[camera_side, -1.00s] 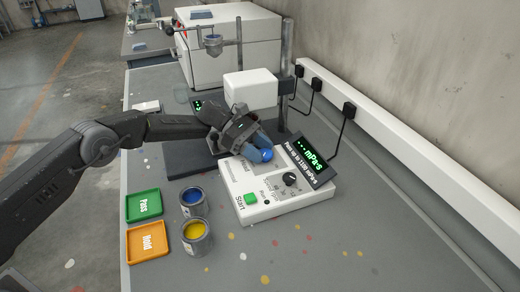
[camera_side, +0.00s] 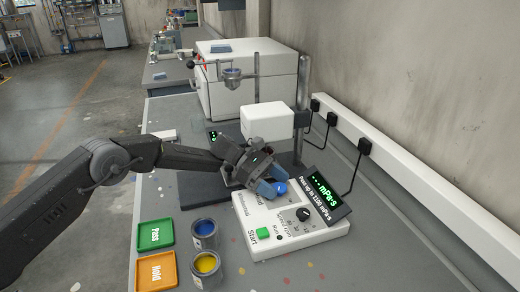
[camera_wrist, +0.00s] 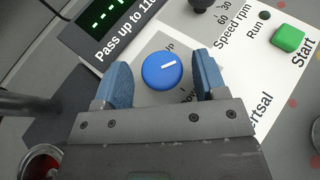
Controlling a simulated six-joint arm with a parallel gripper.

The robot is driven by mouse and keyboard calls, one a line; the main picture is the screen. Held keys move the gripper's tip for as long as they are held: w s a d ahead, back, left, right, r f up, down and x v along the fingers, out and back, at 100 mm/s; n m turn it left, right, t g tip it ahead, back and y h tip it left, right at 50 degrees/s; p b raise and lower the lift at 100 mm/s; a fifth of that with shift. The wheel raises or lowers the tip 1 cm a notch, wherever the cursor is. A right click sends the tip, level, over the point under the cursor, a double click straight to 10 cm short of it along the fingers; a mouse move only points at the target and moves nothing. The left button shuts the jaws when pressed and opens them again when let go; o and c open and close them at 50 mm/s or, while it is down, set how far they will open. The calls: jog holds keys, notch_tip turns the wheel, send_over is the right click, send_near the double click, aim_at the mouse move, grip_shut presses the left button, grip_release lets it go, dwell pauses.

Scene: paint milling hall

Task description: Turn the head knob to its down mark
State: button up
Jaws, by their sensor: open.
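The head knob (camera_wrist: 162,70) is round and blue with a white pointer line, on the white control box (camera_side: 300,232). In the wrist view the line points right and slightly up. My gripper (camera_wrist: 160,66) is open, with one blue finger on each side of the knob and a gap on both sides. In the side view my gripper (camera_side: 271,181) is low over the box and partly hides the knob (camera_side: 281,188).
The green Start button (camera_side: 263,233) and black speed knob (camera_side: 303,214) sit on the same box. A tilted display (camera_side: 325,194) stands behind it. Blue (camera_side: 204,228) and yellow (camera_side: 206,264) paint cans stand near the green Pass (camera_side: 155,235) and orange Hold (camera_side: 157,271) trays.

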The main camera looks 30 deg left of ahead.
jog(key=n+t, duration=0.3)
jog(key=shift+s+y, duration=0.3)
jog(key=shift+s, duration=0.05)
jog(key=s+v, duration=0.1)
jog(key=v, duration=1.3)
jog(key=w+d+r+g+y, duration=0.1)
jog(key=w+d+r+y, duration=0.2)
jog(key=d+r+y, duration=0.55)
jog(key=shift+g, duration=0.3)
jog(key=x, duration=1.3)
jog(key=shift+s+a+f, duration=0.15)
jog(key=shift+f, duration=0.4)
jog(key=shift+d+f+n, duration=0.2)
jog(key=shift+f+n, duration=0.1)
jog(key=n+t+y, duration=0.1)
jog(key=n, duration=0.2)
jog(key=shift+r, duration=0.1)
jog(key=shift+s+a+r+n+t, duration=0.1)
jog(key=shift+r+n+t, duration=0.25)
jog(key=shift+n, duration=0.35)
jog(key=v, duration=1.3)
